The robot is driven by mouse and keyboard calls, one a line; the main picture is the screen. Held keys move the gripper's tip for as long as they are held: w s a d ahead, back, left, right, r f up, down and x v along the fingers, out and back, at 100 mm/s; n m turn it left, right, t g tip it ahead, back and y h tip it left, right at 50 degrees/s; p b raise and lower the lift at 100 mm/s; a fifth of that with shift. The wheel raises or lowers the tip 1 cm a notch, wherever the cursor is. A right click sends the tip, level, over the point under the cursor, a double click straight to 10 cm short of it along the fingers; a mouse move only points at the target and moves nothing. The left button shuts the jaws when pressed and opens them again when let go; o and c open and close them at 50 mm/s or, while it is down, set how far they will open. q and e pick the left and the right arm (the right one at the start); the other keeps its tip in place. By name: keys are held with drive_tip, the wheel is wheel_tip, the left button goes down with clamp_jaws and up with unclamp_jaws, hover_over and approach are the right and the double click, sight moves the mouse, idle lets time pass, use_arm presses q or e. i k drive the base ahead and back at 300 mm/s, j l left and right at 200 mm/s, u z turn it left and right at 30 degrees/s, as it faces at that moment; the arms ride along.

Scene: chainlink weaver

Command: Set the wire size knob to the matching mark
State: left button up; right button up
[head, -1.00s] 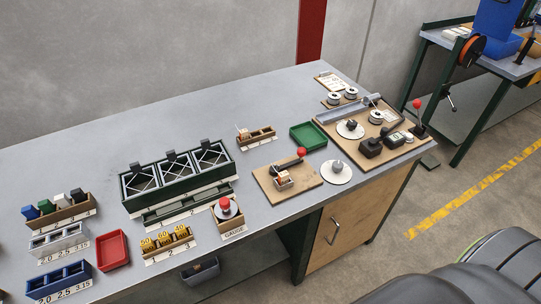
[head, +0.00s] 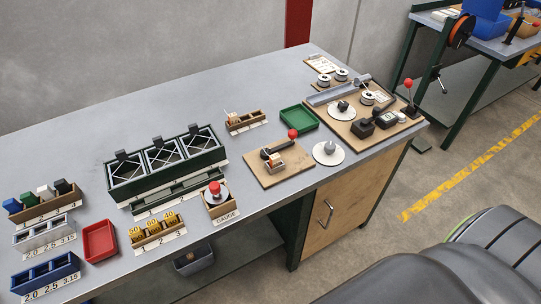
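Two round white dials with dark knobs show in the head view. One dial (head: 342,110) lies on the wooden machine board at the right end of the bench, with a dark knob (head: 343,105) on it. The other dial (head: 329,153) lies at the bench's front edge, with a grey knob (head: 329,147). Their marks are too small to read, and I cannot tell which is the wire size knob. Neither of my grippers is in view.
The machine board (head: 388,128) carries dark blocks, spools and a red-tipped lever (head: 409,92). A smaller board (head: 284,176) has a red-knobbed lever. A green tray (head: 299,124), a three-bay green rack (head: 198,149) and a red tray (head: 100,241) stand leftward.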

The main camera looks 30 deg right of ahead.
sight(330, 147)
drive_tip(key=z, duration=1.35)
